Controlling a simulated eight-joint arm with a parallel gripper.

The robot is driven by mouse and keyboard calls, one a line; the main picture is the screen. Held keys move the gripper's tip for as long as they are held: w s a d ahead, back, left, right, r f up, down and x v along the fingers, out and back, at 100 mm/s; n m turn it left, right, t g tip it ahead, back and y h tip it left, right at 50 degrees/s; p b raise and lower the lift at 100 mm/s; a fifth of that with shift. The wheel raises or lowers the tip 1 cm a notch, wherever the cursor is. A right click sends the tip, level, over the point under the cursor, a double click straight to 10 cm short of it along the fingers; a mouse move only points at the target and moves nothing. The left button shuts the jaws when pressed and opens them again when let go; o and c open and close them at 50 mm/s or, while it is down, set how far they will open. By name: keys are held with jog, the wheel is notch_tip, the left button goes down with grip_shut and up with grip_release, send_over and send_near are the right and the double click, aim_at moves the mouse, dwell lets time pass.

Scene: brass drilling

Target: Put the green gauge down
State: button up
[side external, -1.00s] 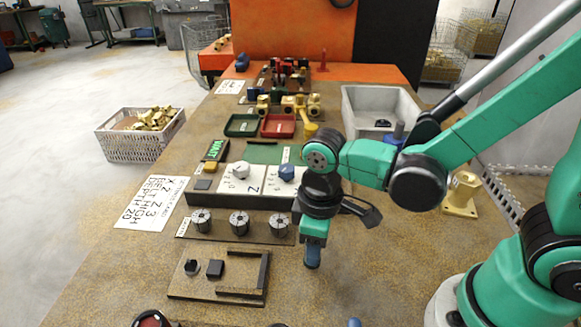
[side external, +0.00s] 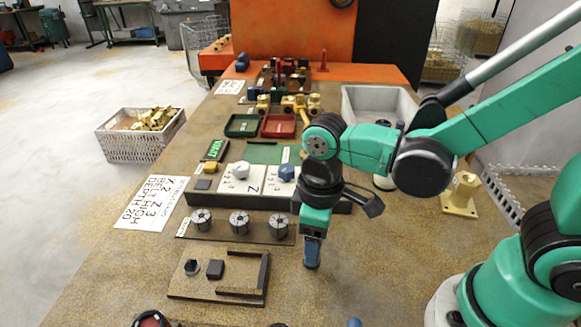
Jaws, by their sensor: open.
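My gripper (side external: 312,258) points down over the bare table, to the right of the brown fixture plate (side external: 205,290). Its dark blue fingertips are seen edge-on, and no object shows between or below them. I cannot make out a green gauge in this view; it may be hidden or too small to tell. A green mat (side external: 262,153) lies behind the block with the white dial panels (side external: 240,180), and part of it is behind my arm.
A row of three round chucks (side external: 239,222) stands left of my gripper. A green tray (side external: 242,125) and a red tray (side external: 279,126) lie farther back. A grey bin (side external: 360,100) and a brass fitting (side external: 460,195) stand to the right.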

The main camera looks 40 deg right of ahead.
notch_tip(320, 180, up, 10)
jog(key=w+d+f+m+t, duration=0.2)
jog(key=d+m+t, duration=0.4)
jog(key=d, duration=0.3)
jog(key=shift+w+m+t, duration=0.25)
jog(key=shift+m+t, duration=0.15)
jog(key=shift+t, duration=0.2)
dwell(0.6)
